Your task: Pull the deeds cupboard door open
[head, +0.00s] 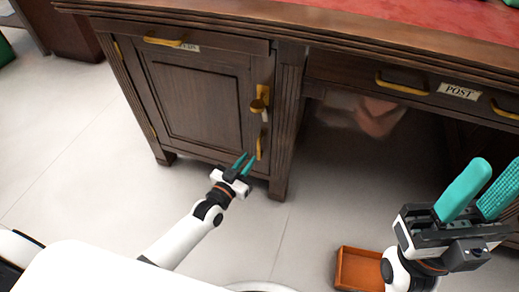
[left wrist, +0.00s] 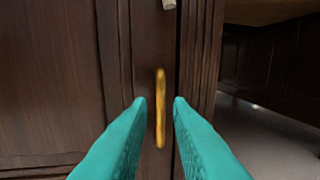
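The cupboard door (head: 200,98) is a dark wood panel in the left pedestal of the desk and stands shut. An upright brass handle (head: 260,145) is on its right side; it also shows in the left wrist view (left wrist: 160,120). Above it is a brass lever or latch piece (head: 260,100). My left gripper (head: 246,162) is open at the handle, its teal fingertips on either side of it in the left wrist view. I cannot tell how deep the handle lies between them. My right gripper (head: 497,172) is open and empty at the lower right, away from the door.
A drawer with a brass handle (head: 165,41) and a partly hidden label sits above the door. A drawer labelled POST (head: 459,91) is to the right, over an open knee space. An orange-brown tray (head: 360,270) lies on the floor. The pale floor before the door is otherwise clear.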

